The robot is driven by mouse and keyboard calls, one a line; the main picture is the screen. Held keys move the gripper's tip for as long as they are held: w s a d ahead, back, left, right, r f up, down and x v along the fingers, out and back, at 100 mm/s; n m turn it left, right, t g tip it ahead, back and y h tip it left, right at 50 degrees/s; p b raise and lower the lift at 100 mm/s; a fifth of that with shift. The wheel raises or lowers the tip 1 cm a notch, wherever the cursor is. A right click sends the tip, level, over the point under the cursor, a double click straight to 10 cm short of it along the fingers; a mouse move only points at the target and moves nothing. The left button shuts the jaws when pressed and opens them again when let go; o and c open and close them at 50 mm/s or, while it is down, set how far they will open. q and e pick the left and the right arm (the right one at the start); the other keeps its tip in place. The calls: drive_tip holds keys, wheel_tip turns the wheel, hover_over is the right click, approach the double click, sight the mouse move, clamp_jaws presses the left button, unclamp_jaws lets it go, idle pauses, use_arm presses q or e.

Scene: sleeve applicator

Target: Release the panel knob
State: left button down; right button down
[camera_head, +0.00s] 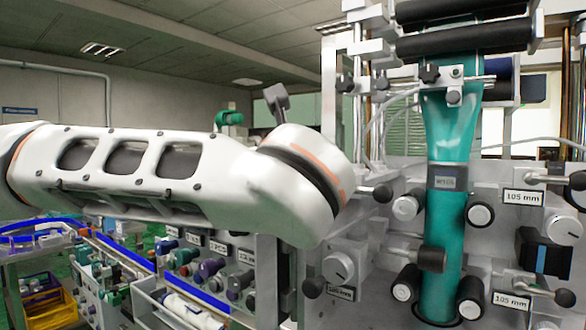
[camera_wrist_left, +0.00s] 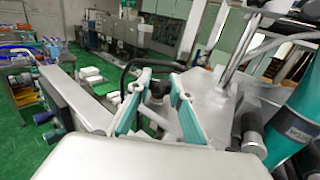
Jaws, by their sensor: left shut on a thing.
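In the left wrist view the two teal-padded fingers of my left gripper (camera_wrist_left: 157,86) stand on either side of a small dark knob (camera_wrist_left: 159,91). The gripper is shut on this panel knob, at the top edge of a grey panel. In the head view my left arm reaches across from the left, and its bulky wrist hides the gripper and the held knob. My right gripper shows in neither view.
A teal sleeve (camera_head: 441,215) runs down the applicator panel at right, among black-tipped rollers and levers. A silver dial (camera_head: 338,267) sits just below my wrist. A bench with coloured knobs (camera_head: 208,270) stands lower left. Green floor (camera_wrist_left: 30,150) is open at left.

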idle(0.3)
use_arm(q)
drive_tip(key=c, duration=1.8)
unclamp_jaws()
drive_tip(key=s, duration=1.2)
